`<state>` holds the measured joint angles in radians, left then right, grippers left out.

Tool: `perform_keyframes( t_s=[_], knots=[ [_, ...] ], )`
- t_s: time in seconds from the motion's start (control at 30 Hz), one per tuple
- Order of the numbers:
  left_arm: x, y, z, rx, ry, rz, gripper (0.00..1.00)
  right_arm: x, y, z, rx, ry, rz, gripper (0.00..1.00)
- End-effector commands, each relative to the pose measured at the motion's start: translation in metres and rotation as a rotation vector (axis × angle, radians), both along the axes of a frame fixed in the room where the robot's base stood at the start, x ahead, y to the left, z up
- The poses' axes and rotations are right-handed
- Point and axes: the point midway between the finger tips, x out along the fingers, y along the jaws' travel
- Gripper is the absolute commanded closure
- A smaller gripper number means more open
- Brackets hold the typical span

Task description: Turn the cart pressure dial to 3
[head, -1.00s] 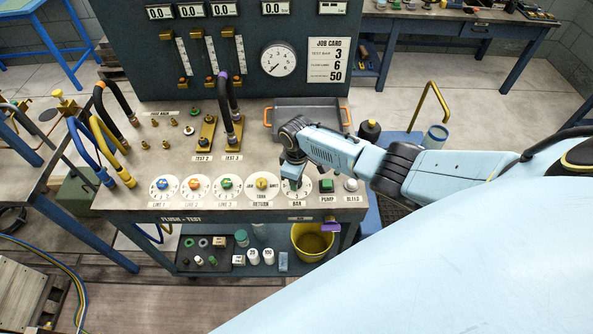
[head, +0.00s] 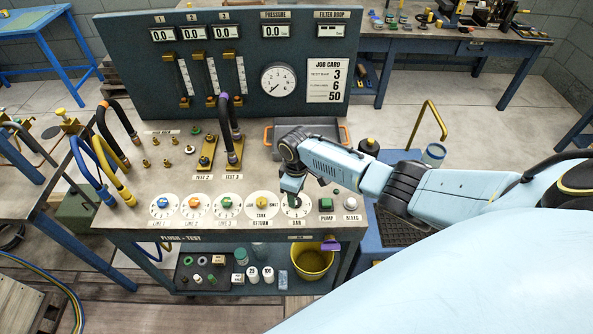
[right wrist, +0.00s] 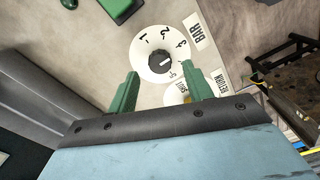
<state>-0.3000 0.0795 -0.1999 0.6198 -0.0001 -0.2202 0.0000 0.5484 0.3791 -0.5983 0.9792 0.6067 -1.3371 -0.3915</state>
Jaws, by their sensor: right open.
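The pressure dial (head: 303,210) is a white disc marked BAR at the right of the dial row on the cart top. In the right wrist view its black knob (right wrist: 161,60) has a short white line pointing roughly right in the picture, near the 3; the exact setting is unclear. My right gripper (head: 291,196) is over this dial and partly hides it in the head view. Its green fingers (right wrist: 161,76) are open and spread to either side of the knob, apart from it. My left gripper is not in view.
A green PUMP button (head: 326,204) and a pale BLEED knob (head: 350,203) sit right of the dial. The RETURN dial (head: 262,204) is on its left. A grey tray (head: 333,134) is behind. The round gauge (head: 278,79) and job card (head: 328,80) are on the back panel.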

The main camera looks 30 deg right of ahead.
Motion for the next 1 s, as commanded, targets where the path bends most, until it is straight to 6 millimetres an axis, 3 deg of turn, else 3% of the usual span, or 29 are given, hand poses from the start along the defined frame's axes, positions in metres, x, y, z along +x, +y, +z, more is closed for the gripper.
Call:
perform_keyframes(
  t_s=[0.2,0.43,0.63,1.0],
  knots=[
    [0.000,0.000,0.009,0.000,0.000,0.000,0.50,0.001,-0.001,0.050,-0.001,-0.004,0.001,0.49],
    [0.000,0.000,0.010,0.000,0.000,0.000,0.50,0.001,-0.001,0.089,0.000,-0.003,0.000,0.49],
    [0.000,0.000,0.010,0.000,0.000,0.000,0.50,0.000,-0.001,0.102,-0.001,-0.001,-0.001,0.49],
    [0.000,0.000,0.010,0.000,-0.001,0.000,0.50,0.000,-0.001,0.103,-0.001,-0.001,-0.001,0.49]
  ],
)
